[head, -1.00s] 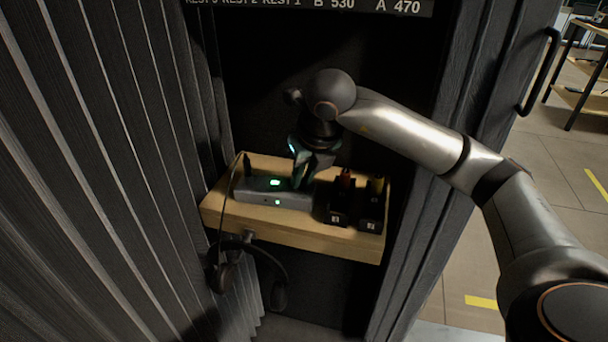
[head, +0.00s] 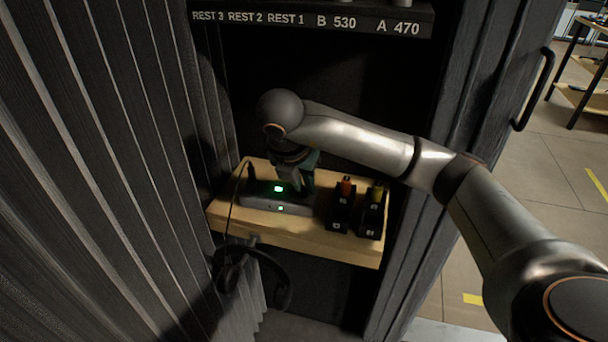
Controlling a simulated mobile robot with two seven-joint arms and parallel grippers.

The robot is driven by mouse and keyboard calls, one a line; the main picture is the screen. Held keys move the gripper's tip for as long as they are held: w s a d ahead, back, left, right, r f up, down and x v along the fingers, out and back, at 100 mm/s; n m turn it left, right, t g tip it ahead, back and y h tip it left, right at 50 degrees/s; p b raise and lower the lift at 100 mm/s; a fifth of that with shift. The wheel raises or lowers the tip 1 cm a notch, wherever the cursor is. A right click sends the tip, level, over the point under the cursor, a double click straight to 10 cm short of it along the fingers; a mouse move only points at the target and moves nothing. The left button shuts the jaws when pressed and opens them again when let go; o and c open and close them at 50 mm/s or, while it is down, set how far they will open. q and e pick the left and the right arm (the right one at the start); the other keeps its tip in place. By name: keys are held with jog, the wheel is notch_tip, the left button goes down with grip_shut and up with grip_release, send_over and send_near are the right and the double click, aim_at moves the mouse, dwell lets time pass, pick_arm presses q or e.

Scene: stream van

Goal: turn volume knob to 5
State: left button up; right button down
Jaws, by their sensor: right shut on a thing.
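A low grey box (head: 262,204) with green lit displays sits on the left part of a wooden shelf (head: 300,238). My right gripper (head: 299,189) points down at the right part of the box's top. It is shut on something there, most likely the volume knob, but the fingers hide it. The knob's setting cannot be read. The digits on the displays are too small to read. My left gripper is not in view.
Two black holders (head: 341,212) with red and yellow tops stand right of the box. A headset (head: 250,268) hangs below the shelf's front. A dark pleated curtain (head: 95,170) closes the left side. A labelled rail (head: 310,22) runs above.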

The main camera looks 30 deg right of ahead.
jog(key=shift+r+m+p, duration=0.1)
jog(key=shift+m+p, duration=0.25)
jog(key=shift+m, duration=0.05)
jog(key=shift+g, duration=0.3)
jog(key=shift+m, duration=0.3)
jog(key=c, duration=0.8)
grip_release()
